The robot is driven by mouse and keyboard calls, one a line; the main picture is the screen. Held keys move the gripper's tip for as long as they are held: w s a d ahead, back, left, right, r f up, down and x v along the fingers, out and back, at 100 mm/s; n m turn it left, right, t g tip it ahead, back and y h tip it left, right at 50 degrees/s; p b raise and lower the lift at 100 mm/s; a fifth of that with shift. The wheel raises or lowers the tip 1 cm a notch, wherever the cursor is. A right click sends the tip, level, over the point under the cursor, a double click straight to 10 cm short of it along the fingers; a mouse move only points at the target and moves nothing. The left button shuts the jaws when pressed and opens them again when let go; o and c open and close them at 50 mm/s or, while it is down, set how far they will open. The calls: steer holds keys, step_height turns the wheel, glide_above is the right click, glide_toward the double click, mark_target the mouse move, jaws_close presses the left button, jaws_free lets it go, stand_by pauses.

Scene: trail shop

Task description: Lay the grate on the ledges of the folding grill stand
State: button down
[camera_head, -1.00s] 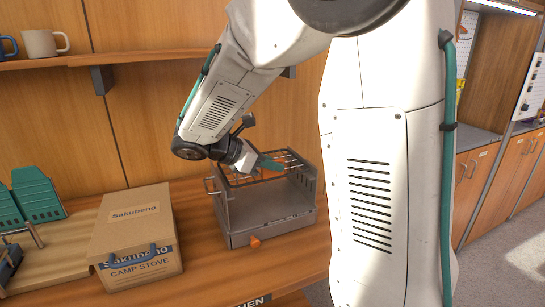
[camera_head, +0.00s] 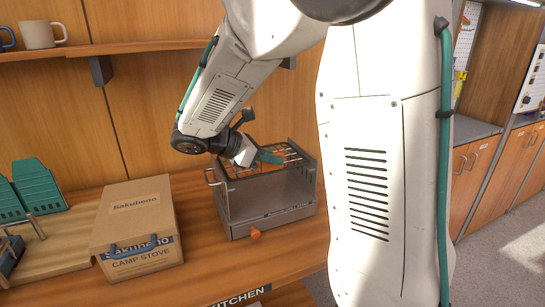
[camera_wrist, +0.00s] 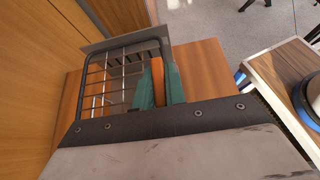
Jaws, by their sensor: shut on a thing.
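The folding grill stand (camera_head: 268,215) is a grey metal box on the wooden counter, with an orange knob low on its front. The grate (camera_wrist: 108,80), a dark frame with thin wires, is at the top of the stand, and its wires also show in the head view (camera_head: 292,154). I cannot tell whether it rests on the ledges. My gripper (camera_head: 268,158) is over the stand's top. In the wrist view its teal fingers (camera_wrist: 158,92) are shut on an orange grip (camera_wrist: 157,78) at the grate's side. The ledges are hidden.
A cardboard camp stove box (camera_head: 135,225) stands left of the stand with a gap between. Teal panels (camera_head: 35,187) are farther left. A shelf (camera_head: 140,58) with mugs (camera_head: 42,35) runs above. Counter in front of the stand is clear.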

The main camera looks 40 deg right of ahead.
steer(key=shift+f, duration=0.5)
stand_by(0.3)
steer(key=c, duration=1.4)
jaws_free()
steer(key=shift+o, duration=0.2)
steer(key=v, duration=0.7)
steer(key=shift+a+r, duration=0.2)
steer(key=shift+a, duration=0.15)
steer(key=shift+w+f+m, duration=0.1)
steer(key=shift+m, duration=0.2)
steer(key=s+a+f+m+t+y, duration=0.1)
steer(key=s+a+m+y, duration=0.3)
steer(key=s, duration=0.7)
steer(key=s+a+m+t+y, duration=0.3)
steer(key=s+m+y, duration=0.4)
steer(key=s+m, duration=0.3)
steer(key=shift+s+a+f+t+y, duration=0.4)
steer(key=shift+s, duration=0.4)
